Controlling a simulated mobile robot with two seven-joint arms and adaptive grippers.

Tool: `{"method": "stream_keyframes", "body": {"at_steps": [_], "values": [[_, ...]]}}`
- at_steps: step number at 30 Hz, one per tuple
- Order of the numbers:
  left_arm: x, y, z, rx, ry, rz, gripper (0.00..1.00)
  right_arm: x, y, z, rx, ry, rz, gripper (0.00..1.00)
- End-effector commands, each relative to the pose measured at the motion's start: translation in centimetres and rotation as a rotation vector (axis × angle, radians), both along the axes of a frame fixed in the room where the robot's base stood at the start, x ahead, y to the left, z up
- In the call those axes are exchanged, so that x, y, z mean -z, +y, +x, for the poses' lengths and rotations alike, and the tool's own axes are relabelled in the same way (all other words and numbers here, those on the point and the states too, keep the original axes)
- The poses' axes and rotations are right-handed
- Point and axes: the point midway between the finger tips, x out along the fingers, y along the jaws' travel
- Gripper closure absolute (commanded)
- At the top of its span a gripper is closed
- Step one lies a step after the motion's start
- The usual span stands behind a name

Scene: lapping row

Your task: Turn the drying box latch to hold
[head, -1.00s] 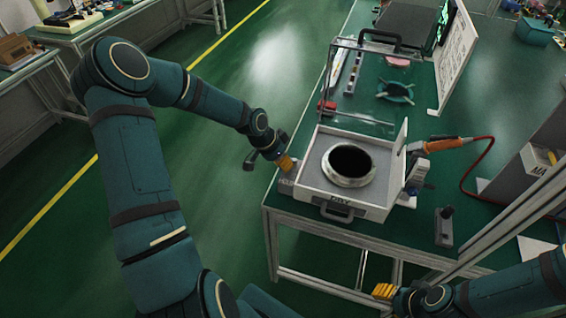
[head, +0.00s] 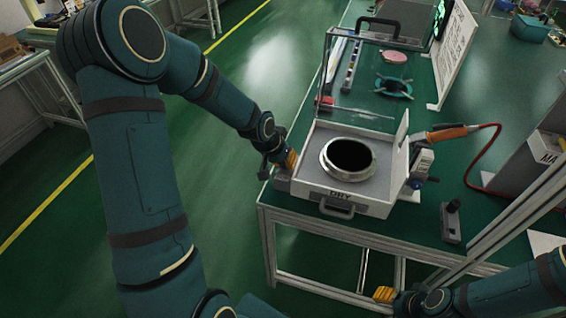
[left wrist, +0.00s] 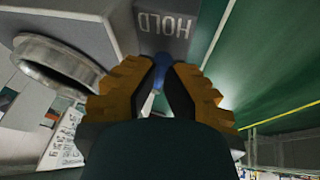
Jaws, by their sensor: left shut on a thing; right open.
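The drying box (head: 373,200) is a pale box marked DRY on its front, with a round metal-rimmed opening (head: 349,159) on top. It stands near the front left of the green table. My left gripper (head: 287,165) is at the box's left side. In the left wrist view its orange-padded fingers (left wrist: 160,75) are shut on a small blue piece (left wrist: 160,62), which I take to be the latch, right beside the HOLD label (left wrist: 165,25). Most of that piece is hidden by the fingers. My right gripper (head: 384,294) is open and empty, low before the table, away from the box.
A clear raised lid (head: 365,75) stands behind the box. An orange-handled tool (head: 447,132) with a red cable lies to its right, near a grey block with a black knob (head: 451,222). A metal frame post (head: 520,215) rises at the right. Open floor lies left of the table.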

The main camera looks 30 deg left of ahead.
Motion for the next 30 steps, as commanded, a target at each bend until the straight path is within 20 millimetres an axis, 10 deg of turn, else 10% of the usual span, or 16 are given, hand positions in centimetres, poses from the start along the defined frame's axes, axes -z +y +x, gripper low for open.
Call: {"method": "stream_keyframes", "body": {"at_steps": [17, 21, 30], "values": [[0.26, -0.19, -0.22, -0.030, 0.008, -0.002, 1.00, 0.28, -0.01, 0.07, 0.001, -0.002, 0.000, 0.53], [0.24, -0.22, -0.19, -0.030, 0.008, -0.002, 0.57, 0.28, -0.01, 0.06, 0.001, -0.002, 0.000, 0.53], [0.09, -0.45, -0.05, -0.026, 0.003, -0.003, 0.57, 0.27, -0.01, 0.05, 0.000, -0.001, 0.000, 0.53]]}}
